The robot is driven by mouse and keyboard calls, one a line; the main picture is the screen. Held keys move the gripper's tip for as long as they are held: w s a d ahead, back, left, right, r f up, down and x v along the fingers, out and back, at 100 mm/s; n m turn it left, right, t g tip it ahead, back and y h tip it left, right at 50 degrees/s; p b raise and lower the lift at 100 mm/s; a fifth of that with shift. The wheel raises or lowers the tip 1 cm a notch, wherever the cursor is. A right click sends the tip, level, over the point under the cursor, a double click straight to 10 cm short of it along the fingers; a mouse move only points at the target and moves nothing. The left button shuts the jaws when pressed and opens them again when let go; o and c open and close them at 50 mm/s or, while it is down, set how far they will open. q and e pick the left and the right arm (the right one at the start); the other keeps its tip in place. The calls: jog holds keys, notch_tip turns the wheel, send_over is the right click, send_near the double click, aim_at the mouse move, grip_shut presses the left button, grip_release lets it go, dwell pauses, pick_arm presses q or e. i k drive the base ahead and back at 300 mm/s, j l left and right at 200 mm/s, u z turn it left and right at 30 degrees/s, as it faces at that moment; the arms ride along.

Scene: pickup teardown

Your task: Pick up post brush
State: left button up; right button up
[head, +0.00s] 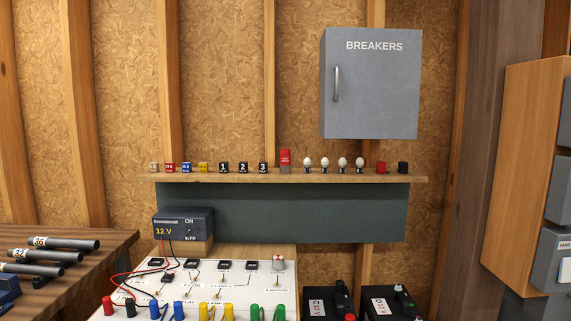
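I cannot pick out a post brush for certain in the head view. A red upright block (285,158) with small unreadable print stands on the wooden shelf (410,178), taller than the things beside it. Two dark batteries marked 12 V, a left one (317,305) and a right one (380,305), stand at the bottom edge and are partly cut off. Neither of my grippers is in view.
A white circuit board (268,285) with coloured terminals and a 12 V supply (183,223) stand at the bottom centre. Labelled tubes (60,244) lie on a wooden bench (110,262) at left. A grey BREAKERS cabinet (370,90) hangs above the shelf, which holds several bulbs and small blocks.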

aim_at(284, 155)
jog(key=i+l+z, duration=0.25)
jog(key=l, duration=0.25)
jog(key=i+l+z, duration=0.25)
jog(key=l, duration=0.25)
jog(key=i, duration=0.05)
